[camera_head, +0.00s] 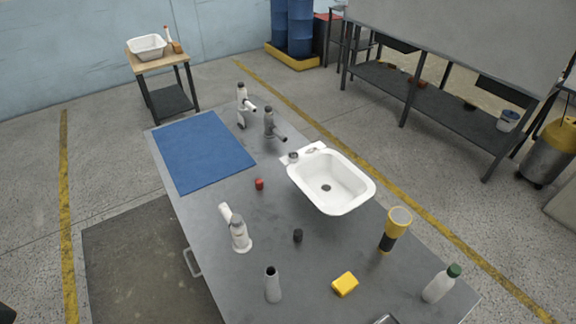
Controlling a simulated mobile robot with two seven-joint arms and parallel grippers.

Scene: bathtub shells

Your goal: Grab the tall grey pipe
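The tall grey pipe (273,286) stands upright near the front edge of the grey metal table (250,205). It is a light grey tube with a dark open top and a slightly wider lower part. Nothing touches it. Neither of my grippers can be made out in the head view.
A white faucet (239,236), a small black cylinder (297,236) and a yellow block (345,284) stand around the pipe. A white sink (331,184) and blue mat (203,151) lie farther back.

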